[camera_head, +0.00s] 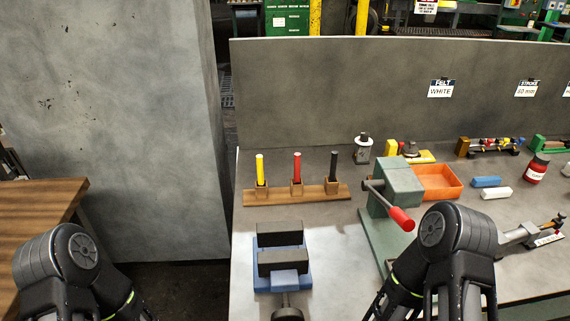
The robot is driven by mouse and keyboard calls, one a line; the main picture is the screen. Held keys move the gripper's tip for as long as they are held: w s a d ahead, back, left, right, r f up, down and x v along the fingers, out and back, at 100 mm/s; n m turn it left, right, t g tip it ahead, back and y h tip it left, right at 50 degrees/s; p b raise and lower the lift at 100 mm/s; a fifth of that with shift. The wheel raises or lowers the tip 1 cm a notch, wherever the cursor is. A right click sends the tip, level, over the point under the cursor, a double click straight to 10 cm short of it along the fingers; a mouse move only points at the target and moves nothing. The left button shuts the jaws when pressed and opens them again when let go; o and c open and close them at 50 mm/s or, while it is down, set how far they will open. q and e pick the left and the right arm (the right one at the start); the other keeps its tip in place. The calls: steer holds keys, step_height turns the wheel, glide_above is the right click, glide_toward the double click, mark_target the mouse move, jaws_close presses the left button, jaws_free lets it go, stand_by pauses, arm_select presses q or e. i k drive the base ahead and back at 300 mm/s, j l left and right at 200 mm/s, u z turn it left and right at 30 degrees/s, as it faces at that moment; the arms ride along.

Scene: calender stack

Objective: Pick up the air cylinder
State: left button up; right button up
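A silver cylindrical body with a thin orange-brown end piece (529,233) lies on the bench at the right; it may be the air cylinder, but I cannot tell for sure. My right arm's dark joint stands in front and to the left of it, hiding part of the bench there. My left arm's joint is at the bottom left, away from the bench objects. The fingers of both grippers are out of view, so I see neither touching anything.
A blue vise (283,262) stands at the front left of the grey bench. Behind it a wooden rack (325,193) holds yellow, red and black sticks. A green press with a red handle (400,217) and an orange tray (437,182) stand mid-bench. A grey panel (330,90) closes the back.

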mark_target(526, 233)
steer(key=z, duration=1.8)
steer(key=i+l, duration=0.1)
steer(key=l, duration=0.3)
steer(key=i+l, duration=0.1)
steer(key=l, duration=0.3)
steer(key=i+l, duration=0.15)
steer(key=l, duration=0.2)
steer(key=i+l, duration=0.1)
steer(key=l, duration=0.3)
steer(key=i+l, duration=0.1)
steer(key=l, duration=0.3)
steer(key=i+l, duration=0.1)
steer(key=l, duration=0.3)
